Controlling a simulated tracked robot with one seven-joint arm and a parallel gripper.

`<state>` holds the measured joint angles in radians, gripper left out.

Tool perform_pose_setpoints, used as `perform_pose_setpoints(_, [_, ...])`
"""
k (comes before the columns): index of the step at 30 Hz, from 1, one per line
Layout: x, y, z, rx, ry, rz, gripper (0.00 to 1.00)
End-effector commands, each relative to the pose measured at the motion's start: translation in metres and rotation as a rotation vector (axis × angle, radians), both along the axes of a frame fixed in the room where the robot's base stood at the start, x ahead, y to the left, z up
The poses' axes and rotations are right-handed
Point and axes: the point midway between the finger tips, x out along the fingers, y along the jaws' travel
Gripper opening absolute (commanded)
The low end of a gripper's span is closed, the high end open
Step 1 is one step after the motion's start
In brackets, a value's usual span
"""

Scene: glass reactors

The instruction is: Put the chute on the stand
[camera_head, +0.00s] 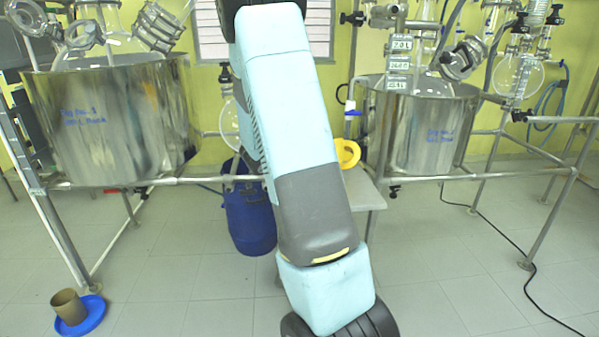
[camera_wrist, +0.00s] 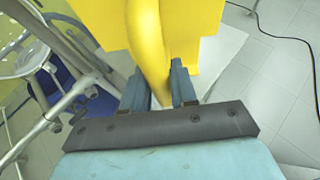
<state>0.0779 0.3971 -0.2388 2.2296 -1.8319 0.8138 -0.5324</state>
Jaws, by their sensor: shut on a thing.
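The yellow chute (camera_wrist: 150,40) fills the top middle of the wrist view. Its narrow part passes between the two fingers of my gripper (camera_wrist: 160,85), which is shut on it. In the head view a yellow part with a rounded opening (camera_head: 347,153) shows just right of my arm, over a small grey table (camera_head: 366,192). My gripper is hidden behind my arm there. A pale flat surface (camera_wrist: 228,46) shows beyond the chute in the wrist view. I cannot tell whether the chute touches it, nor which thing is the stand.
Steel reactor vessels in metal frames stand at left (camera_head: 120,120) and right (camera_head: 425,135). A blue drum (camera_head: 248,215) stands behind my arm. A blue dish (camera_head: 88,318) with a brown cup (camera_head: 68,306) is on the floor at left. A black cable (camera_head: 525,285) crosses the right floor.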

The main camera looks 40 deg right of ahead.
Motion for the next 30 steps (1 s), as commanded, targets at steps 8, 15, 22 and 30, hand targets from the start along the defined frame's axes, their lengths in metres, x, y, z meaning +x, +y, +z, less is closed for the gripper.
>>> perform_pose_setpoints(8, [0.005, -0.006, -0.022, -0.001, 0.004, 0.0, 0.0])
perform_pose_setpoints(15, [0.005, -0.006, -0.039, -0.001, 0.0, -0.001, 0.0])
perform_pose_setpoints(22, [0.004, -0.005, -0.04, 0.002, 0.001, 0.0, 0.33])
perform_pose_setpoints(30, [0.004, -0.006, -0.039, 0.0, 0.0, -0.001, 0.53])
